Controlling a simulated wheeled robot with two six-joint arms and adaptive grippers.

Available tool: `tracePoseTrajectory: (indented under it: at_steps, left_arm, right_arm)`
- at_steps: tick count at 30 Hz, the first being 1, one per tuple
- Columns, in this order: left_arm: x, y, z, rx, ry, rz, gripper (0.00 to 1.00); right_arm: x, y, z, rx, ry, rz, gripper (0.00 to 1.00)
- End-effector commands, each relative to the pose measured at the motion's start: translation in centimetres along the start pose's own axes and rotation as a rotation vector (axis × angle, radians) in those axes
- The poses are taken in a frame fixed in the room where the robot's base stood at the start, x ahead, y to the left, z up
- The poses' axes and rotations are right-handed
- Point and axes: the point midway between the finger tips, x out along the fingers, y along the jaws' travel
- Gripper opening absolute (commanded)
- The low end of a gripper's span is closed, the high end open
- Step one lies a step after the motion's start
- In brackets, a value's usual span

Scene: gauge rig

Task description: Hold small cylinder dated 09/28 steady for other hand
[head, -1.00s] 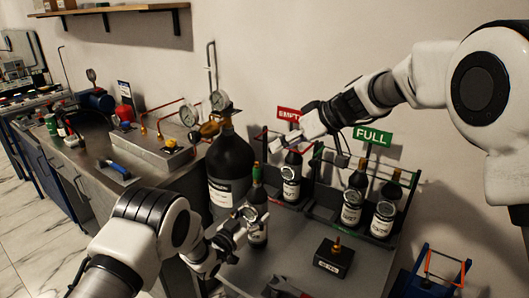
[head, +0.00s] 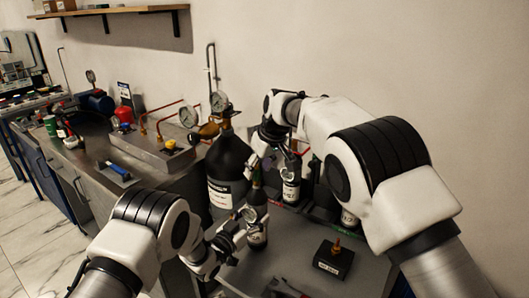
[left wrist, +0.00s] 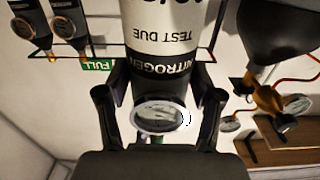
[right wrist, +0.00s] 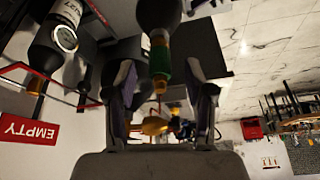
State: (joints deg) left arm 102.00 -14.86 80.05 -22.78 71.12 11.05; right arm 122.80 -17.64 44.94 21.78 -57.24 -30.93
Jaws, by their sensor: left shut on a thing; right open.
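The small dark cylinder (head: 257,238) stands upright on the grey table, with a white label and a small gauge. My left gripper (head: 240,222) is shut on it from the left. In the left wrist view the cylinder (left wrist: 172,45) appears upside down between the fingers (left wrist: 158,95); its label reads NITROGEN and TEST DUE, but the date is cut off. My right gripper (head: 264,160) is open above the cylinder's top. In the right wrist view a green collar and brass valve (right wrist: 160,62) lie between the open fingers (right wrist: 160,85), with no clear contact.
A large black cylinder (head: 226,170) stands close behind on the left. A rack holds other small cylinders (head: 291,187), partly hidden by my right arm. The EMPTY sign (right wrist: 30,130) and FULL sign (left wrist: 97,65) mark it. A black block with a brass fitting (head: 333,257) sits to the right.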

Motion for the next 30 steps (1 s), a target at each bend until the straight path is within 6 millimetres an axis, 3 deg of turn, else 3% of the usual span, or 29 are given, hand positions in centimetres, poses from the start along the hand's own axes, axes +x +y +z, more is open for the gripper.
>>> tracePoseTrajectory:
  at_steps: [6,14,18,19,22,23,24,30]
  left_arm:
    - [0.0,-0.1,0.0,0.001,-0.001,-0.002,0.19]
    - [0.0,-0.1,0.0,0.001,0.0,-0.002,0.19]
    - [0.0,-0.1,0.0,0.001,0.0,-0.002,0.19]
    - [0.0,-0.1,0.0,0.001,0.0,-0.002,0.19]
    - [0.0,-0.1,0.0,0.001,0.0,-0.002,0.19]
    - [0.0,-0.1,0.0,0.001,0.0,-0.002,0.19]
    - [0.0,-0.1,0.0,0.001,0.0,-0.002,0.19]
    - [0.0,-0.1,0.0,0.001,0.0,-0.002,0.19]
  right_arm:
    - [2.5,0.0,0.0,0.001,0.001,-0.001,0.53]
    - [2.6,0.0,0.0,0.001,0.001,0.0,0.53]
    - [2.6,0.0,0.0,0.001,0.001,0.0,0.04]
    - [2.6,0.0,0.0,0.001,0.001,0.0,0.0]
    - [2.6,0.0,0.0,0.001,0.001,0.0,0.0]
    - [2.6,0.0,0.0,0.001,0.001,0.0,0.17]
    - [2.6,0.0,0.0,0.001,0.001,0.0,0.02]
    - [2.5,0.0,0.0,0.001,0.001,0.0,0.0]
